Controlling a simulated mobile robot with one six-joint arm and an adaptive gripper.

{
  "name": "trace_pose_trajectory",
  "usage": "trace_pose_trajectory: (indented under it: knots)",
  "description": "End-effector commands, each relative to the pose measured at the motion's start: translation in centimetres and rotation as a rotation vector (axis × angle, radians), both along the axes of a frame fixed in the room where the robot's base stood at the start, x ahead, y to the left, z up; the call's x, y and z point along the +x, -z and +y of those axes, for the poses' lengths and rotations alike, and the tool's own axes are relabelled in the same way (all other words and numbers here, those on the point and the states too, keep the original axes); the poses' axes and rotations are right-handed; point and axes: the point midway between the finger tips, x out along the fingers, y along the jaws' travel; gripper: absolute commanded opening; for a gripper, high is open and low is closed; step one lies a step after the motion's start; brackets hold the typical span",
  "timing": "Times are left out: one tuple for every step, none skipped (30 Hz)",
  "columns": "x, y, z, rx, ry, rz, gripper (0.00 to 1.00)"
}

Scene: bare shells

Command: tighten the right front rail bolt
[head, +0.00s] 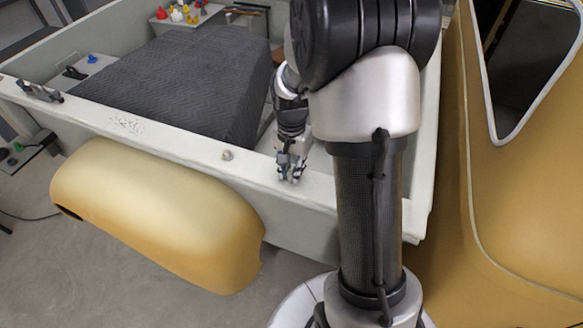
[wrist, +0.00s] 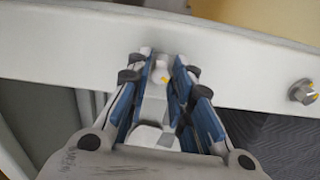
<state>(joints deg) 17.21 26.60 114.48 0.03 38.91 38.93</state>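In the head view the gripper hides this bolt. Another rail bolt (head: 228,155) stands free to the left; it shows at the right of the wrist view (wrist: 304,92) with a yellow mark.
A dark quilted cover (head: 185,85) lies behind the rail. A yellow fender (head: 155,210) sits in front, and a yellow cab panel (head: 520,180) rises at the right. Small tools (head: 40,90) lie on the rail's left end.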

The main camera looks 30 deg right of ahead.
Motion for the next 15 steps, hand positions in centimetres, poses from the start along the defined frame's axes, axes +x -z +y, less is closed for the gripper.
trace_pose_trajectory:
  knots:
    - [0.01, -0.01, -0.01, 0.0, 0.0, 0.0, 0.27]
    - [0.01, -0.01, -0.01, 0.0, -0.001, 0.0, 0.28]
    - [0.01, 0.0, -0.01, 0.0, -0.001, 0.0, 0.31]
    - [0.01, 0.0, -0.01, 0.0, -0.001, 0.0, 0.33]
    - [0.01, 0.0, -0.01, 0.0, -0.001, 0.0, 0.35]
    - [0.01, 0.0, -0.01, 0.0, -0.001, 0.0, 0.38]
    - [0.0, 0.0, 0.0, 0.0, -0.001, 0.0, 0.38]
    - [0.0, 0.0, 0.0, 0.0, -0.001, 0.0, 0.38]
    - [0.0, 0.0, 0.0, 0.0, -0.002, 0.0, 0.38]
    - [0.0, 0.0, 0.0, 0.0, -0.002, 0.0, 0.38]
    - [0.0, 0.0, 0.0, 0.0, -0.002, 0.0, 0.38]
    - [0.0, 0.0, 0.0, 0.0, -0.002, 0.0, 0.38]
    - [0.0, 0.0, 0.0, 0.0, -0.002, 0.0, 0.38]
    - [0.0, -0.01, 0.0, 0.0, -0.002, 0.0, 0.38]
    - [0.01, -0.08, 0.0, -0.001, -0.002, -0.001, 0.38]
